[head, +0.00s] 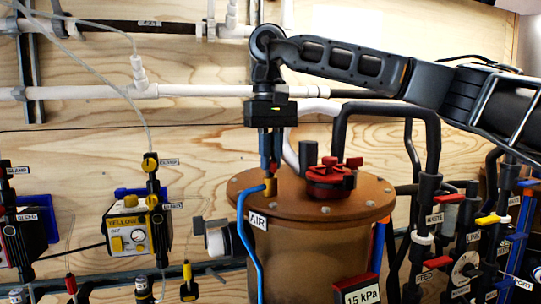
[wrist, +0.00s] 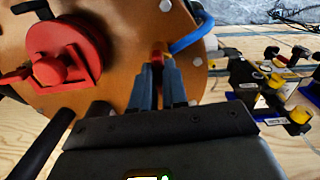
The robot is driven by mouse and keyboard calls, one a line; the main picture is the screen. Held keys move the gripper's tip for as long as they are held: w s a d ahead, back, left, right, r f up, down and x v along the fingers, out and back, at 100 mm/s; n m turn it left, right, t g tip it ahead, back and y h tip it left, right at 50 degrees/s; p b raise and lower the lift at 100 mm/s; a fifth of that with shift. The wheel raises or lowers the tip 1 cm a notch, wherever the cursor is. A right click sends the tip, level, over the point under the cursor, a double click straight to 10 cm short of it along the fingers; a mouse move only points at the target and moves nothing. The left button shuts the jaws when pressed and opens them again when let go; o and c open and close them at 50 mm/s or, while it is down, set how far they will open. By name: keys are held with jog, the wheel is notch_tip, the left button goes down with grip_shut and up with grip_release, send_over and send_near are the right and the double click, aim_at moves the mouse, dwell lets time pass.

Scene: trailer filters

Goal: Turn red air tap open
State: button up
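The air tap has a brass body (head: 270,187) on the lid of the brown tank (head: 310,245), with a blue hose and an "AIR" label beside it. Its small red handle (wrist: 158,66) shows between my fingertips in the wrist view and is mostly hidden in the head view. My gripper (head: 271,166) points down over the tap from above. In the wrist view its fingers (wrist: 159,72) are close together, one on each side of the handle, and look shut on it. The exact contact is hard to see.
A larger red valve cap (head: 331,177) stands on the lid just right of the tap. Black pipes (head: 425,130) rise farther right. A yellow pump box (head: 128,236) is on the left. A white pipe (head: 190,91) runs along the plywood wall behind.

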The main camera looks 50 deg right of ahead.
jog(key=o, duration=0.4)
jog(key=shift+o, duration=0.2)
notch_tip(320, 180, up, 8)
jog(key=shift+f+b, duration=0.1)
jog(key=shift+b, duration=0.3)
dwell(0.5)
